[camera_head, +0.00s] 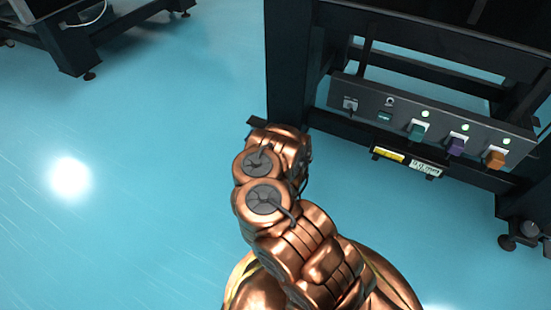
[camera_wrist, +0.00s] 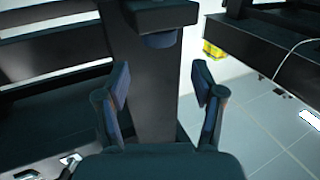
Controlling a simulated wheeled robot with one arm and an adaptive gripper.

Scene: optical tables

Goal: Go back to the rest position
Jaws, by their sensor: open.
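My gripper (camera_wrist: 162,88) shows in the wrist view with its two dark fingers spread apart and nothing between them. A black table leg (camera_wrist: 150,100) stands beyond the fingers. In the head view my copper arm reaches forward from the bottom, and its end is beside the black table leg (camera_head: 288,65); the gripper fingers are hidden there. I cannot tell whether any part of the arm touches the leg.
A grey control panel (camera_head: 430,125) with green, purple and orange switches is mounted low on the black table frame at right. A caster (camera_head: 520,235) stands below it. Another black table (camera_head: 75,40) is at upper left. The blue floor (camera_head: 130,160) at left is clear.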

